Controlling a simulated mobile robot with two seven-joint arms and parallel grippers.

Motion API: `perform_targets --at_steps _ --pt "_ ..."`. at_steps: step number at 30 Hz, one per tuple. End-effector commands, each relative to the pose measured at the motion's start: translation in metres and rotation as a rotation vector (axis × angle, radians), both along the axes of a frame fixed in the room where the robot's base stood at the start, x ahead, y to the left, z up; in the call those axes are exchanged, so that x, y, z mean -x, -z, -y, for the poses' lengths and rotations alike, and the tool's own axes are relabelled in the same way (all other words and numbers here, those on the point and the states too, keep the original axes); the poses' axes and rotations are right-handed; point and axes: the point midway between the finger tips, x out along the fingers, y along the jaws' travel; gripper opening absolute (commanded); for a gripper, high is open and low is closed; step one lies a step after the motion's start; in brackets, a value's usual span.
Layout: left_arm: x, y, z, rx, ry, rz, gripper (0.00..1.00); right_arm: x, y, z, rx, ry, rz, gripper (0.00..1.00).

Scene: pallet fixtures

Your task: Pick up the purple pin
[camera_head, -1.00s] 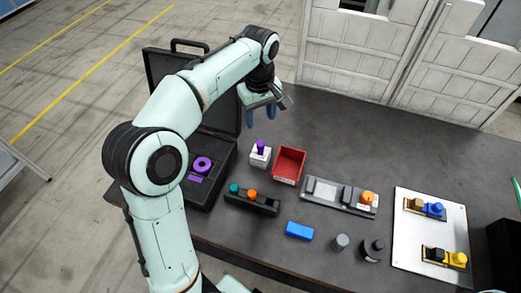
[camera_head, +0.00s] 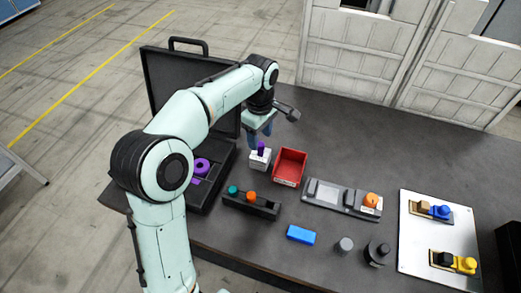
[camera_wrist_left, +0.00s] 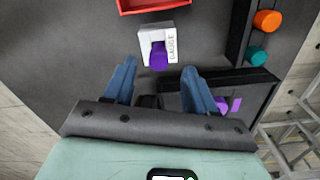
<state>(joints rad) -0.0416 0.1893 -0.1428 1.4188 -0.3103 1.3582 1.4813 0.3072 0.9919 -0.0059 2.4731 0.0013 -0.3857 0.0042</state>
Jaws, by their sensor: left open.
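The purple pin (camera_head: 261,147) stands upright in a small white block (camera_head: 259,160) on the dark table. In the left wrist view the pin (camera_wrist_left: 158,55) shows in the white block (camera_wrist_left: 170,42), ahead of the fingers and between their lines. My left gripper (camera_head: 260,138) is open and empty, just behind and above the pin, pointing down. In the left wrist view its two blue fingers (camera_wrist_left: 158,77) are spread apart. The right gripper is not in view.
A red bin (camera_head: 290,165) stands right of the block. A black case (camera_head: 222,190) with purple parts lies left, its lid raised. A black holder (camera_head: 250,206) with teal and orange pegs is in front. A blue block (camera_head: 301,235) and grey fixture (camera_head: 335,195) lie further right.

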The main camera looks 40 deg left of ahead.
Motion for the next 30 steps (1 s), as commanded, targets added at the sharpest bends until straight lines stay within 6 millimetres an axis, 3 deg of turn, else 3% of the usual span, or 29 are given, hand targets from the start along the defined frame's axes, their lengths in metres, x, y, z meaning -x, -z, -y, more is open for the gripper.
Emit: perform_targets --at_steps 9,17,22,23,30 --pt "-0.002 0.044 0.000 0.000 0.000 -0.002 0.56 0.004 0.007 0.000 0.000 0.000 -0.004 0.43" --pt "-0.002 0.046 0.000 0.000 0.001 -0.001 0.56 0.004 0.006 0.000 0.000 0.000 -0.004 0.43" --pt "-0.002 0.046 0.000 0.000 0.001 0.000 0.04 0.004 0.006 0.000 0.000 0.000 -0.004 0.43" --pt "-0.002 0.046 0.000 0.000 0.001 0.000 0.00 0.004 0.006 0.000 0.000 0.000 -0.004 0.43" --pt "-0.002 0.045 0.000 0.000 0.001 0.000 0.00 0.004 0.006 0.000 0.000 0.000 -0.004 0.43"
